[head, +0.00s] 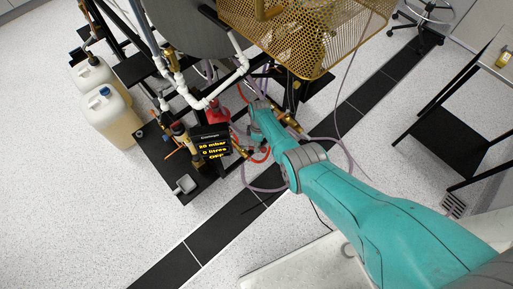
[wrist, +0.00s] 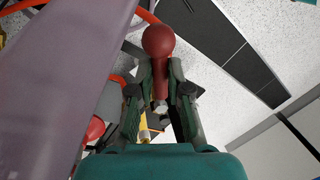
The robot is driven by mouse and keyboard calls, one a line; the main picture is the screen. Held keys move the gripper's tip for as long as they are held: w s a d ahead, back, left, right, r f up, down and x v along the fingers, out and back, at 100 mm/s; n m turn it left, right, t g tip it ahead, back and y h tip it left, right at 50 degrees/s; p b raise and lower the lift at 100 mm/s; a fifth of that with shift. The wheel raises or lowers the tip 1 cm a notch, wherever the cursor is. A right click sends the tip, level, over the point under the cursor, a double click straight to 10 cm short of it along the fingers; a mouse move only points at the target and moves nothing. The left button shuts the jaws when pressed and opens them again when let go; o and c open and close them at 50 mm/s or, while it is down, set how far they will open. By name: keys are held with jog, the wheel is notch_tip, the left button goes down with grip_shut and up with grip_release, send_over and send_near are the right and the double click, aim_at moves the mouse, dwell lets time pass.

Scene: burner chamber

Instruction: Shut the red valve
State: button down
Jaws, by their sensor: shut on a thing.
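The red valve (wrist: 159,42) shows in the wrist view as a round red knob on a short red stem. My gripper (wrist: 160,82) has a dark finger on each side of the stem and is shut on it, with the knob standing out beyond the fingertips. The valve's lower end and body are partly hidden between the fingers. In the head view my teal arm reaches to the pipework, and the valve in the grip cannot be made out there.
A black display box (head: 212,142) reads 20 mbar, 0 litres and OFF. Two plastic jugs (head: 112,118) stand at left. A perforated yellow guard (head: 300,35) hangs above. A black-framed table (head: 455,140) stands right; floor between is open.

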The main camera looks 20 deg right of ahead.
jog(key=shift+w+d+n, duration=0.15)
jog(key=shift+w+n, duration=0.15)
jog(key=shift+n, duration=0.4)
jog(key=c, duration=1.1)
grip_release()
jog(key=shift+w, duration=0.1)
jog(key=shift+w+d+r, duration=0.2)
jog(key=shift+w+r, duration=0.15)
jog(key=shift+r, duration=1.6)
jog(key=shift+w+d+r, duration=0.15)
jog(key=shift+w+r, duration=0.15)
jog(key=shift+r, duration=1.7)
jog(key=shift+w+d+r, duration=0.2)
jog(key=shift+w+r, duration=0.15)
jog(key=shift+r, duration=1.6)
